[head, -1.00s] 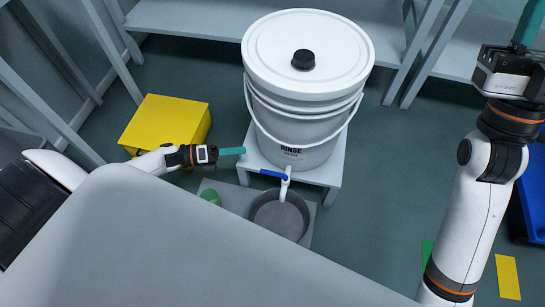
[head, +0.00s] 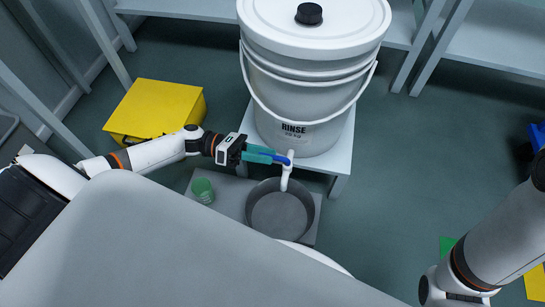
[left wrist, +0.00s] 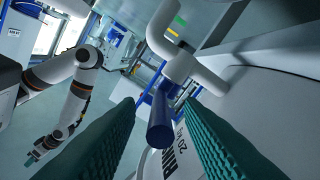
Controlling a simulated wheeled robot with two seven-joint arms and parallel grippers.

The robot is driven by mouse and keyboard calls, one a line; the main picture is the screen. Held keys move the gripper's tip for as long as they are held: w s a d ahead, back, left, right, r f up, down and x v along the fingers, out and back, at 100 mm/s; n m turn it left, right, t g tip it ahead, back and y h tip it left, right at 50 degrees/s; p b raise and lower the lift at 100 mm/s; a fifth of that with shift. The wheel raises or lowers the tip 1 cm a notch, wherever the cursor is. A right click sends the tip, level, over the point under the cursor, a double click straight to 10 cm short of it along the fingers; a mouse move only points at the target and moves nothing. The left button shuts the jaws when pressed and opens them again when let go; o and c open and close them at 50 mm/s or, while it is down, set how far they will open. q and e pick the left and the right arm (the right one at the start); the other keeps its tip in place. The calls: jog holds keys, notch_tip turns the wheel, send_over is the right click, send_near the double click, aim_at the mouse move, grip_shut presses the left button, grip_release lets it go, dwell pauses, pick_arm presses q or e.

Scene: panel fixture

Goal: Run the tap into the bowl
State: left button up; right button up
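The white bucket marked RINSE (head: 300,100) stands on a small white stand. Its white tap (head: 285,180) points down over the grey bowl (head: 280,214), which looks empty; no water shows. The tap's blue lever (head: 276,158) points left; it also shows in the left wrist view (left wrist: 160,122). My left gripper (head: 262,154) is open at the lever, with its teal fingers on either side and gaps visible in the left wrist view. My right gripper (left wrist: 33,158) shows small in the left wrist view; its finger state is unclear.
The bowl and a green cup (head: 203,190) stand on a grey mat (head: 232,197). A yellow box (head: 155,108) lies to the left. Grey shelves (head: 490,55) stand behind.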

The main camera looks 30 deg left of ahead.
pick_arm(q)
jog(key=shift+x, duration=1.35)
grip_shut()
